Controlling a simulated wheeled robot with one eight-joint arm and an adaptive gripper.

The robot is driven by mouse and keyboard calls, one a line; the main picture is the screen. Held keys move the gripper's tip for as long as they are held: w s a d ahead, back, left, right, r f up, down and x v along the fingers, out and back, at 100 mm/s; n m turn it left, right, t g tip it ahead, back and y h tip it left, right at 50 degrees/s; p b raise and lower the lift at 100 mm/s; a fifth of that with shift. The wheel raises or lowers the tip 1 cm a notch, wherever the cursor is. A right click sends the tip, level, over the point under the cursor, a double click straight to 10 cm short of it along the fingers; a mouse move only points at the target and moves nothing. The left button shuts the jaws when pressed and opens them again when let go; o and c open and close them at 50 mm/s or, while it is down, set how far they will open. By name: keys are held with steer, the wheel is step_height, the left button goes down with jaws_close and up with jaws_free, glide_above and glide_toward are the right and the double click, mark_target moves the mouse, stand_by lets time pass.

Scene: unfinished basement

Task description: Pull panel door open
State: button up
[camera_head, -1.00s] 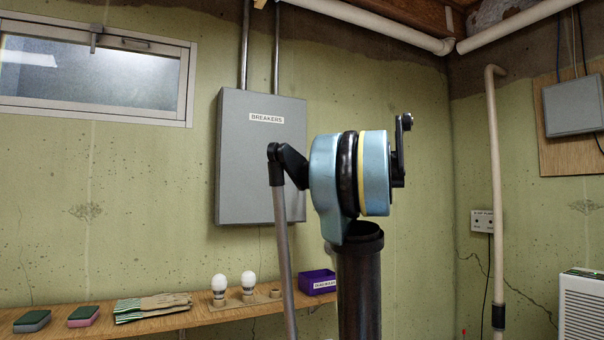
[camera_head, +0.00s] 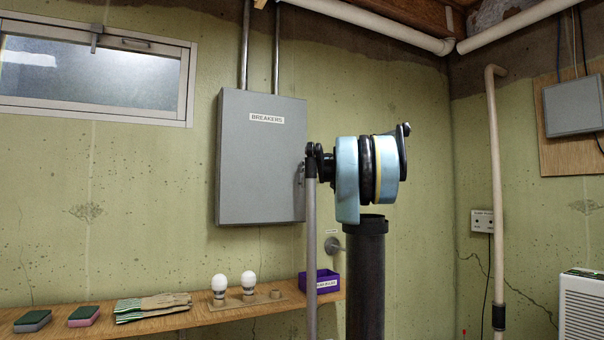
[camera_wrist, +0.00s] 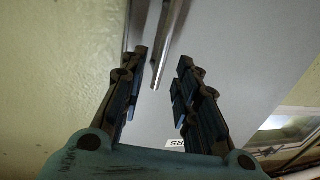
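The grey panel door (camera_head: 255,165) with a "BREAKERS" label (camera_head: 267,118) is on the wall and looks closed. A small part of its metal handle (camera_head: 300,174) shows at its right edge in the head view, beside my arm. In the wrist view the panel's grey face (camera_wrist: 235,60) fills the upper middle and right, with part of the label at the bottom. The bar-like handle (camera_wrist: 168,42) runs down from the top toward the gap between my fingers. My gripper (camera_wrist: 160,80) is open and empty; contact with the handle is not visible. My gripper cannot be made out in the head view.
A wooden shelf (camera_head: 200,322) below the panel holds sponges, gloves, bulbs and a purple box (camera_head: 322,282). A round metal fixture (camera_head: 333,246) is on the wall right of the panel. Two conduits rise above the panel. A window (camera_head: 95,70) is at left.

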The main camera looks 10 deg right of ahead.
mark_target(302, 182)
steer(key=shift+x, duration=2.35)
jaws_close()
